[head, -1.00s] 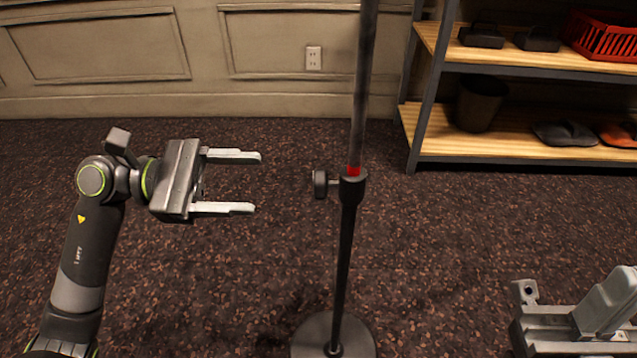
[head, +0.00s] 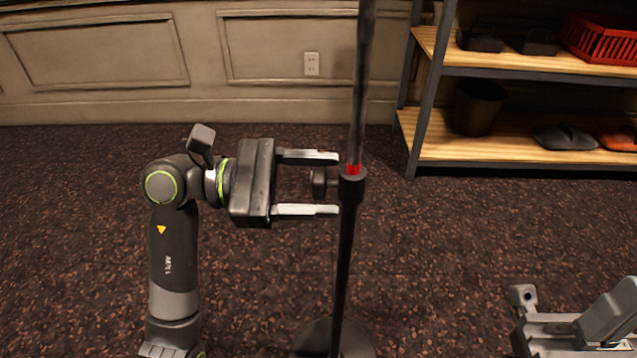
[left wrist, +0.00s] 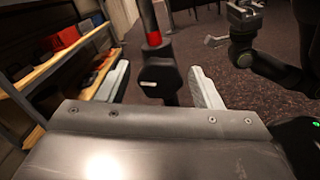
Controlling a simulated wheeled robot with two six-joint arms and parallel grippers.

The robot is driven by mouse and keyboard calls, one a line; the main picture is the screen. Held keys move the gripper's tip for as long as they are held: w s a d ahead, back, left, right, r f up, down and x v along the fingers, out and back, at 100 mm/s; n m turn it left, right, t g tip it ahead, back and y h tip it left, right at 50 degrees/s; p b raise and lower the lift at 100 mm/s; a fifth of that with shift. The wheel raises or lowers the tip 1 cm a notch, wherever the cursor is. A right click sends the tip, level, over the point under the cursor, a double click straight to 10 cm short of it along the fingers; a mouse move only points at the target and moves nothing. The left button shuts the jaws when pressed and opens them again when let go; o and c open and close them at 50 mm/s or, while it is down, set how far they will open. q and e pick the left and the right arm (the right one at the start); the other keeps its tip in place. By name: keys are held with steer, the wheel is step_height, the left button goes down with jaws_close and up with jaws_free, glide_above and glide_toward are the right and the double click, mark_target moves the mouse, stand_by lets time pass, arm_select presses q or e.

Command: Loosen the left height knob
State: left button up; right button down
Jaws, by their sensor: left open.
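The left height knob (head: 319,183) is a dark round knob on the left side of a collar (head: 352,188) on a black upright pole (head: 361,90). A red band (head: 353,169) shows on the pole just above the collar. My left gripper (head: 339,185) is open, with one finger above the knob and one below it in the head view. Gaps show between knob and fingers. In the left wrist view the knob (left wrist: 158,80) sits between the two pale fingers. My right gripper (head: 575,325) is partly cut off at the lower right; its jaw opening is unclear.
The pole's round base (head: 312,338) stands on the brown speckled floor. A shelf unit (head: 500,148) with shoes, a dark bin (head: 477,107) and a red basket (head: 600,40) stands at the back right. The floor between the pole and my right arm is clear.

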arm_select(q)
steer(key=shift+d, duration=0.25)
steer(key=shift+c, duration=0.3)
steer(key=c, duration=0.9)
steer(key=shift+r+n+p, duration=0.1)
steer(key=shift+n+p, duration=0.45)
steer(key=shift+n, duration=0.55)
steer(key=shift+c, duration=0.2)
steer(key=shift+n+p, duration=0.3)
steer(key=shift+n, duration=0.5)
steer(key=o, duration=1)
